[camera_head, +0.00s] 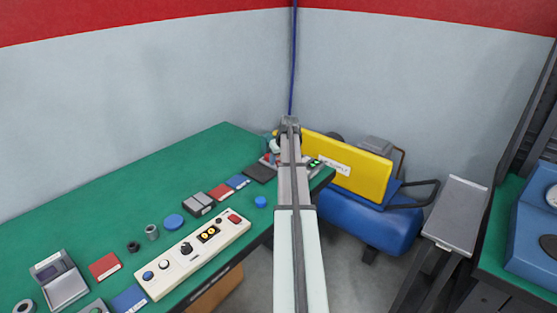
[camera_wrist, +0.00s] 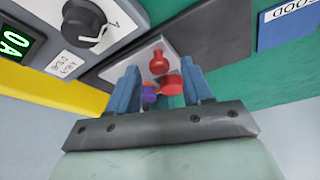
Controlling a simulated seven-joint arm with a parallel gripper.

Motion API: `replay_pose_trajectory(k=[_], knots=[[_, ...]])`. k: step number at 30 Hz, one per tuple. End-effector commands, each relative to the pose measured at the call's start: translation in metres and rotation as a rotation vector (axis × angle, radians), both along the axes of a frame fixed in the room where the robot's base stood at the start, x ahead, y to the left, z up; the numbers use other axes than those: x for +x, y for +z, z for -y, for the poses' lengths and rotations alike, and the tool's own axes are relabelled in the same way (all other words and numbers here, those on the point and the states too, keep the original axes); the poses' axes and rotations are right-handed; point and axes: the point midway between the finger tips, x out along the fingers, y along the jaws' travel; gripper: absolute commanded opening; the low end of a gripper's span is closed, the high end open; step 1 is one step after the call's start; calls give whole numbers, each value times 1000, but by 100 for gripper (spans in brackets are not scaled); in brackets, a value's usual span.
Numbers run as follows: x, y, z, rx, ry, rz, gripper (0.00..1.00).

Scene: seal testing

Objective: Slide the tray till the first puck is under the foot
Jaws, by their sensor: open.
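In the wrist view my gripper (camera_wrist: 163,82) has its two blue fingers apart. Between and beyond them are a red knob-like piece (camera_wrist: 157,63), a red round piece (camera_wrist: 169,84) and a small purple piece (camera_wrist: 149,89). They are close to the fingers; I cannot tell whether any touches. A pale grey plate (camera_wrist: 147,56) lies behind the red pieces. I cannot tell which part is the tray, the first puck or the foot. In the head view my arm hides the gripper, and a small red part (camera_head: 268,159) shows just left of it.
A dial unit (camera_wrist: 88,25) with a green display stands close by on the left in the wrist view. The green table (camera_head: 110,200) carries a cream control panel (camera_head: 195,253) and several small items. A yellow panel (camera_head: 345,170) stands right of my arm.

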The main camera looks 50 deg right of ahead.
Motion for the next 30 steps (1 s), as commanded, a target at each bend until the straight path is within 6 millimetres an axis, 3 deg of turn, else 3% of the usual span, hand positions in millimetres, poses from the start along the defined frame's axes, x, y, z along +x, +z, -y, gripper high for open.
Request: replay_pose_trajectory(k=[18,24,30], knots=[[-37,97,-15,-2,0,1,50],[-44,116,-18,0,0,1,50],[-47,123,-20,0,0,1,50]])
